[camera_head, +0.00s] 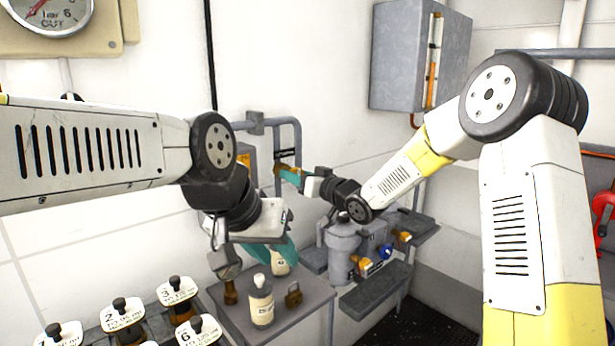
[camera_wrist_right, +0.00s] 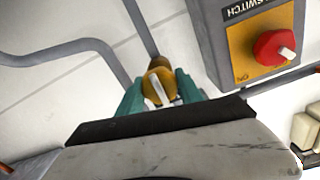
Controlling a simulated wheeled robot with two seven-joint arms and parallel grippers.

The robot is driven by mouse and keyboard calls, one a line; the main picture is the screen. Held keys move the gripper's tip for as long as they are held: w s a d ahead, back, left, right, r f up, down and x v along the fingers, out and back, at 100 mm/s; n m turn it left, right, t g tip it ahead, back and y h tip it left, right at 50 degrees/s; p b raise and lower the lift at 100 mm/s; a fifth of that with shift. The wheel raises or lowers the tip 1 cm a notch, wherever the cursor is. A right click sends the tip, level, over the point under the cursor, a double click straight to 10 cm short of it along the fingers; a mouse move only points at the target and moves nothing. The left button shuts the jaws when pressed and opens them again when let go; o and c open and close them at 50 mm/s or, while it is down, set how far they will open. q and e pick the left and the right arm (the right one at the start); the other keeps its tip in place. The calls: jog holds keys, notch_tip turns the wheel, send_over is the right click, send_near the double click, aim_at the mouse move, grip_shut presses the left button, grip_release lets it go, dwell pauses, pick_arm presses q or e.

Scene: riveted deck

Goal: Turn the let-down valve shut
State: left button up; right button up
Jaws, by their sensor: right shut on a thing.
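The valve on the grey pipe has an orange-brown handle with a pale stripe; it shows in the right wrist view (camera_wrist_right: 158,82), between the teal fingers of my right gripper (camera_wrist_right: 160,90). In the head view the right gripper (camera_head: 289,174) reaches the pipe from the right and is shut on the handle, mostly hiding it. My left gripper (camera_head: 281,252) hangs over the small grey shelf, its teal fingers pointing down beside a white-labelled bottle (camera_head: 261,302). The wrist partly hides them, so I cannot tell whether they are open.
A switch box with a red knob (camera_wrist_right: 274,48) is close beside the right gripper. Several numbered brown bottles (camera_head: 122,318) stand in a rack at lower left.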

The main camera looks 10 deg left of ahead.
jog(key=shift+m, duration=0.4)
jog(key=m, duration=0.3)
jog(key=shift+d+m, duration=0.1)
jog(key=shift+m, duration=0.3)
jog(key=m, duration=0.4)
jog(key=shift+w, duration=0.1)
jog(key=m, duration=0.5)
jog(key=shift+f, duration=0.1)
jog(key=shift+m, duration=2.2)
jog(key=o, duration=1.4)
jog(key=shift+c, duration=0.2)
jog(key=shift+o, duration=0.2)
